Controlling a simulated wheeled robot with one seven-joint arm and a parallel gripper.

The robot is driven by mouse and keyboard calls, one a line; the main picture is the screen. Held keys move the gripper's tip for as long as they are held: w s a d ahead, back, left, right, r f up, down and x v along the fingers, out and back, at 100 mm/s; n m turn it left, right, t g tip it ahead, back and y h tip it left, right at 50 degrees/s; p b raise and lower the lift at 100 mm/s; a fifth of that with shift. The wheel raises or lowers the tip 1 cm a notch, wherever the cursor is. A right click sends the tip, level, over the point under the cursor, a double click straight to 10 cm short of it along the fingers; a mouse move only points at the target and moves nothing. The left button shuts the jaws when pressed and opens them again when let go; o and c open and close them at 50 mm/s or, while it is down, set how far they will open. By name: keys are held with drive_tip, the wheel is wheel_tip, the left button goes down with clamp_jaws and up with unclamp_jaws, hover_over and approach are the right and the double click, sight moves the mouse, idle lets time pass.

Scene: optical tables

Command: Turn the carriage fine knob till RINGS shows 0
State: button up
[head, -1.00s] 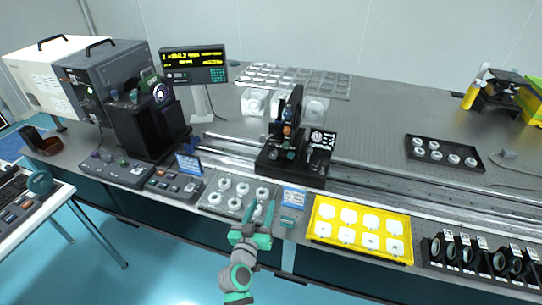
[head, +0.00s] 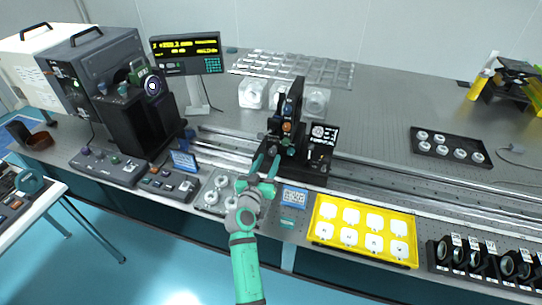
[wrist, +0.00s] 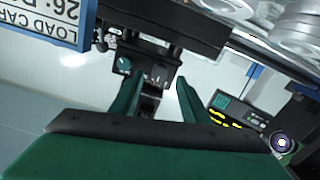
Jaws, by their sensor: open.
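The carriage (head: 297,172) is a black stage on the rail at the middle of the table. It carries an upright black mount and small knobs (head: 287,127). In the wrist view a teal knob (wrist: 123,65) and a grey knob (wrist: 160,73) stand on its dark face; I cannot tell which is the fine knob. My gripper (head: 264,163) is open and empty, just in front of the carriage. In the wrist view its green fingers (wrist: 160,82) point at the knobs, apart from them as far as I can tell. The readout (head: 186,50) shows yellow text too small to read.
A yellow tray (head: 318,237) of white pieces lies right of my arm. Control boxes (head: 167,183) and a washer tray (head: 200,205) lie left. A card (head: 293,197) stands close by.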

sight(272, 153)
drive_tip(key=shift+x, duration=1.8)
drive_tip(key=c, duration=1.1)
drive_tip(key=shift+o, duration=0.2)
drive_tip(key=shift+n, duration=0.3)
